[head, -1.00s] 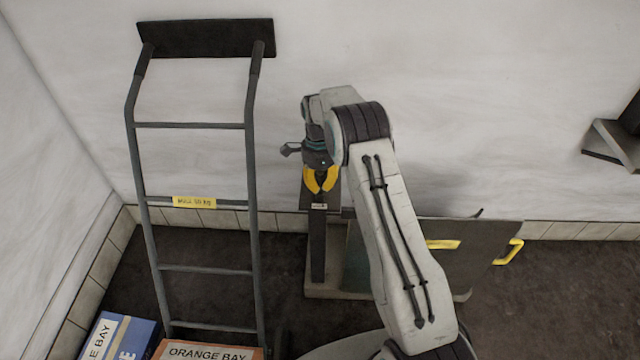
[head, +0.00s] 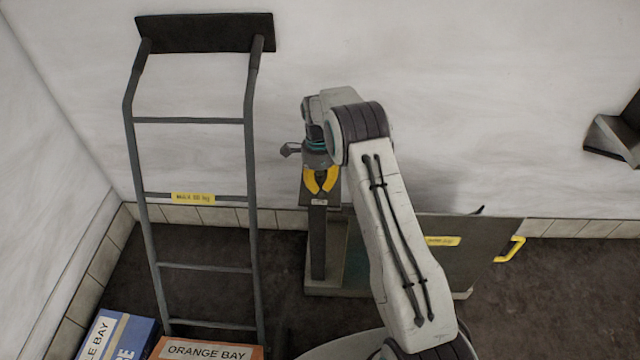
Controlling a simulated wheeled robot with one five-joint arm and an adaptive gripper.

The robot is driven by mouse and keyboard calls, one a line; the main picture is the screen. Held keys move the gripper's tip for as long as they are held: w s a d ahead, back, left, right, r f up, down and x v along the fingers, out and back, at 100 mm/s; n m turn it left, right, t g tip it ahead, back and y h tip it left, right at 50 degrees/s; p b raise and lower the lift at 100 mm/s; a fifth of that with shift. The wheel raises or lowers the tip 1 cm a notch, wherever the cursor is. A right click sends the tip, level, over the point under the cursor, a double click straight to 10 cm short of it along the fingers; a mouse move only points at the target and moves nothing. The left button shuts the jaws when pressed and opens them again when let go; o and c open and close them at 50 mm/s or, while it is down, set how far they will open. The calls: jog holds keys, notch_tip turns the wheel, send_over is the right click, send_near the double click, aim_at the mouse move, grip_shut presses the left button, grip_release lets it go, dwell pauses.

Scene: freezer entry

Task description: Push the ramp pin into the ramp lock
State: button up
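My gripper (head: 320,188) has yellow fingers that point down and curve towards each other. They are just above the top of a dark upright post (head: 318,245) with a small pale label. The fingertips look close together, but I cannot tell whether they hold anything. I cannot make out the ramp pin or the ramp lock; they may be hidden by the fingers or too small to see. A dark panel that may be the ramp (head: 480,245), with a yellow label and a yellow handle (head: 510,249), stands behind and right of my arm, which covers part of it.
A grey hand truck (head: 193,121) stands left of the post. A blue box (head: 140,335) and an orange box (head: 205,349) are at the lower left. A wall bracket (head: 615,135) is at the right. Dark floor is open at the lower right.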

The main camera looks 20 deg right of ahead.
jog(key=o, duration=0.6)
jog(key=r, duration=0.7)
jog(key=w+r, duration=0.1)
jog(key=r, duration=0.3)
jog(key=shift+r, duration=0.4)
